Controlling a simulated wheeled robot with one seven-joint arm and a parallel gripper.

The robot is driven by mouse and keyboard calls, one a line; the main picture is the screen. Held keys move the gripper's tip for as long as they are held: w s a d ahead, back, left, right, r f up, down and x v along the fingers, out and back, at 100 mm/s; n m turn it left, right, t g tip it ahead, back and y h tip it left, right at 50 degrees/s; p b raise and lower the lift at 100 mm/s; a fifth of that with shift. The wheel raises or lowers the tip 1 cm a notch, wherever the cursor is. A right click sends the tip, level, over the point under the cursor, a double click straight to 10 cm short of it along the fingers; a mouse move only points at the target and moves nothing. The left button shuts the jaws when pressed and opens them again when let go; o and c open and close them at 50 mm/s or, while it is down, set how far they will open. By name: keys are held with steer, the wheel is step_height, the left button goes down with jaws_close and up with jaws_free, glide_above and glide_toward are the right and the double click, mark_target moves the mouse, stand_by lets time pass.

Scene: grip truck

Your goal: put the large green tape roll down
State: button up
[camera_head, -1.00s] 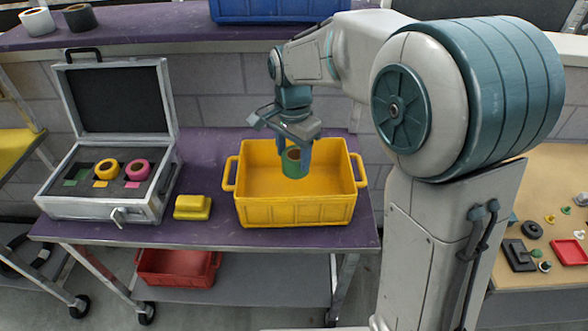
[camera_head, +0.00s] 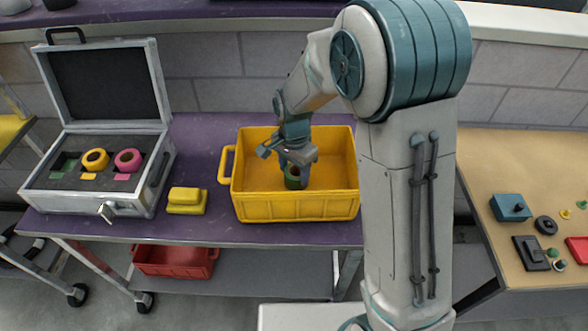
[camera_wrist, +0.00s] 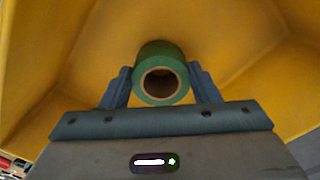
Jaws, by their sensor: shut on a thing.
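The large green tape roll (camera_head: 292,180) is between the fingers of my gripper (camera_head: 298,172), inside the yellow crate (camera_head: 297,208). In the wrist view the green roll (camera_wrist: 161,73) shows its round brown core hole, with a blue finger of my gripper (camera_wrist: 160,88) on each side. My gripper is shut on it. The crate's yellow floor and walls (camera_wrist: 70,60) surround it. I cannot tell whether the roll touches the crate floor.
The crate stands on a purple table (camera_head: 215,235). An open case (camera_head: 90,205) at the left holds a yellow roll (camera_head: 96,159) and a pink roll (camera_head: 128,160); its green-marked slot is empty. A yellow block (camera_head: 186,200) lies between case and crate. A red bin (camera_head: 175,262) is below.

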steer(key=shift+f, duration=0.25)
steer(key=shift+f, duration=0.2)
steer(key=o, duration=1)
steer(key=shift+o, duration=0.2)
steer(key=shift+r, duration=0.15)
step_height(320, 180, up, 12)
steer(key=s+d+r+n+t, duration=0.1)
steer(key=s+d+n, duration=0.3)
steer(key=s+d, duration=0.3)
steer(key=s+d+r+n+t, duration=0.2)
steer(key=s+d+n, duration=0.2)
steer(key=s+d, duration=0.3)
steer(key=s, duration=0.4)
steer(key=shift+s+d+n+b, duration=0.15)
steer(key=shift+s+n+b, duration=0.2)
steer(key=shift+s+n, duration=0.05)
